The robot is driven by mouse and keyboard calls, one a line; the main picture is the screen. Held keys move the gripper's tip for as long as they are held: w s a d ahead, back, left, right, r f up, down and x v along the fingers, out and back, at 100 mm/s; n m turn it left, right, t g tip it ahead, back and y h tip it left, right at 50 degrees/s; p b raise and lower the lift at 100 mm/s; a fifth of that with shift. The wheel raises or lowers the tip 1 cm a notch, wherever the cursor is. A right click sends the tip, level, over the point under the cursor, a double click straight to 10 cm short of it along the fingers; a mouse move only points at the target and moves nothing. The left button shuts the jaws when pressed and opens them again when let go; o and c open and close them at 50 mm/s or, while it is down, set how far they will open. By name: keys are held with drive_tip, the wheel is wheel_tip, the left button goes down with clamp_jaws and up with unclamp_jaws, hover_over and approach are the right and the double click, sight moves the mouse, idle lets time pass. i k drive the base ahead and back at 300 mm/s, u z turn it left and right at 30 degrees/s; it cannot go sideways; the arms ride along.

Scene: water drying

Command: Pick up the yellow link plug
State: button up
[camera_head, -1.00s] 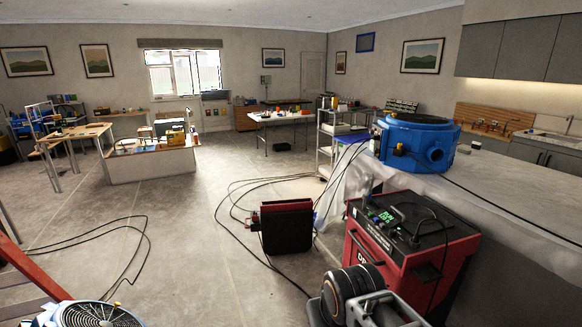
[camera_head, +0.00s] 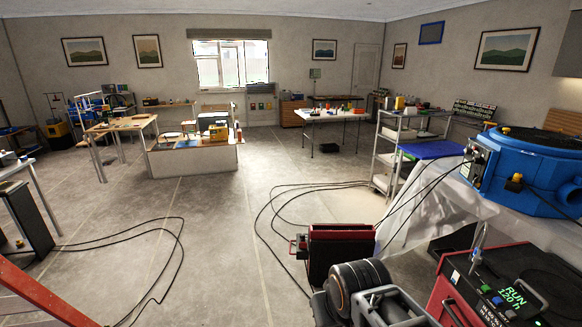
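A small yellow plug-like piece (camera_head: 516,182) sits on the front of the blue round machine (camera_head: 535,178) at the right, with a dark cable near it. It is too small to tell for sure that it is the yellow link plug. A rounded dark and grey part of my own arm shows at the bottom middle, but my gripper's fingers are not in view.
A red and black dehumidifier (camera_head: 520,275) with a lit display stands at the lower right. A smaller red and black unit (camera_head: 338,250) is on the floor ahead. Black cables (camera_head: 268,215) lie across the floor. A red sloping rail (camera_head: 45,297) is at lower left. Floor left of centre is mostly clear.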

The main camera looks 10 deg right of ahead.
sight(517, 177)
drive_tip(key=z, duration=0.1)
drive_tip(key=i, duration=2)
drive_tip(key=z, duration=1)
drive_tip(key=i, duration=1.05)
drive_tip(key=z, duration=1)
